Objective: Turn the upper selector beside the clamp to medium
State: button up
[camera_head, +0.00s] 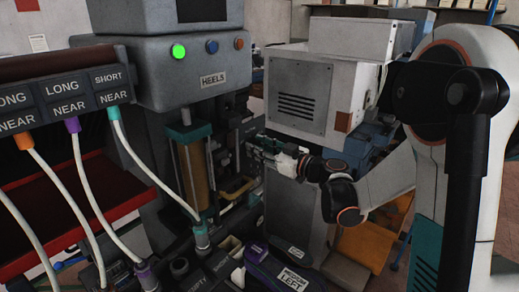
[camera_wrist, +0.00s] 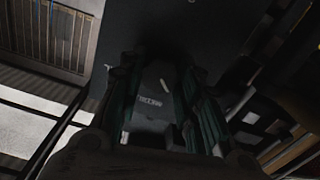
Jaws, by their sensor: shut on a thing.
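In the wrist view my gripper (camera_wrist: 158,75) has its two dark green fingers on either side of a dark grey selector part (camera_wrist: 158,84). It bears a short pale pointer line, tilted up to the right, and a small label too blurred to read for sure. My gripper is shut on this part. In the head view my gripper (camera_head: 262,145) reaches in from the right to the side of the heel press (camera_head: 170,80), near the clamp area. The selector is too small and hidden there to make out, and its setting cannot be read.
A grey cabinet (camera_head: 300,97) with a vent stands behind my wrist. Green, blue and orange lights top the press, above a HEELS plate (camera_head: 212,80). Hoses (camera_head: 150,170) hang at the left. Several dark bins and a pouch marked LEFT (camera_head: 285,272) lie in front.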

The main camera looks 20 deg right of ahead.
jog(key=m+b, duration=0.4)
jog(key=m, duration=0.5)
jog(key=shift+b, duration=0.4)
jog(key=shift+m, duration=0.3)
jog(key=o, duration=1)
jog(key=shift+o, duration=0.2)
jog(key=v, duration=1.2)
